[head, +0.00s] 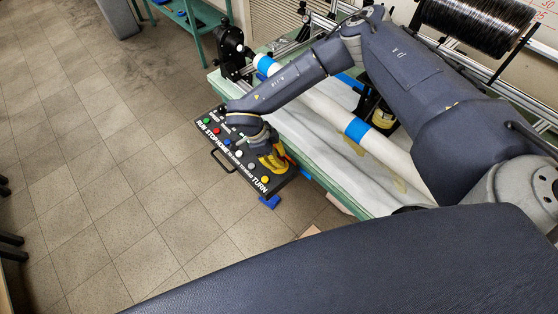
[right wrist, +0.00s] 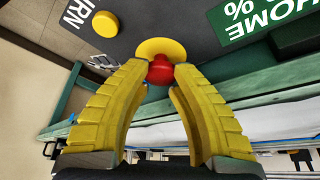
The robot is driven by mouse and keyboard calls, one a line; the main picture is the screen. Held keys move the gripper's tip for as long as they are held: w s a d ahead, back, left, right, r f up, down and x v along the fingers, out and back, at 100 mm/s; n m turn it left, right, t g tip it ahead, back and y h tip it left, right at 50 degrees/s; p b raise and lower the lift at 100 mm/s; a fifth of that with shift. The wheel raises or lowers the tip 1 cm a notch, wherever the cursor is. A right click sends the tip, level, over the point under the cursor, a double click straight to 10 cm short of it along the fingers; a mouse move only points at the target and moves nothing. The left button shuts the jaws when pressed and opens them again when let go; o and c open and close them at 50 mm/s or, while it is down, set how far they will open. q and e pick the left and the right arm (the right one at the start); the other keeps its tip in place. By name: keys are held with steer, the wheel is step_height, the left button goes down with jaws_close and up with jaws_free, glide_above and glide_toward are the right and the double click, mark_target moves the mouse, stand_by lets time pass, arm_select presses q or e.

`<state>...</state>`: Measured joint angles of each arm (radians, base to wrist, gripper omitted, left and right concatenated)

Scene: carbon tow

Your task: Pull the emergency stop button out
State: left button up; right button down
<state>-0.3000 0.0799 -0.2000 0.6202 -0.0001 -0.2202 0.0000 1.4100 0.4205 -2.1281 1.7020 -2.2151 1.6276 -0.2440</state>
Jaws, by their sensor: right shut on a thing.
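The emergency stop button is red with a yellow round base (right wrist: 178,47) on a dark control panel (head: 229,181). In the right wrist view the red button (right wrist: 161,70) sits between the yellow fingertips of my right gripper (right wrist: 160,74), which is shut on it. In the head view my right gripper (head: 272,160) is over the right part of the panel, and my own arm and fingers hide the button there. My left gripper is not in view.
The panel has several coloured buttons and white lettering, and a black handle (head: 222,164) on its near side. A green-edged table (head: 300,170) with a white tube (head: 320,108) stands right beside it. The tiled floor (head: 90,170) at left is mostly clear.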

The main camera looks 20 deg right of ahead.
steer(key=c, duration=1.2)
jaws_free()
steer(key=shift+d, duration=0.1)
steer(key=shift+r, duration=0.15)
steer(key=shift+v, duration=2.9)
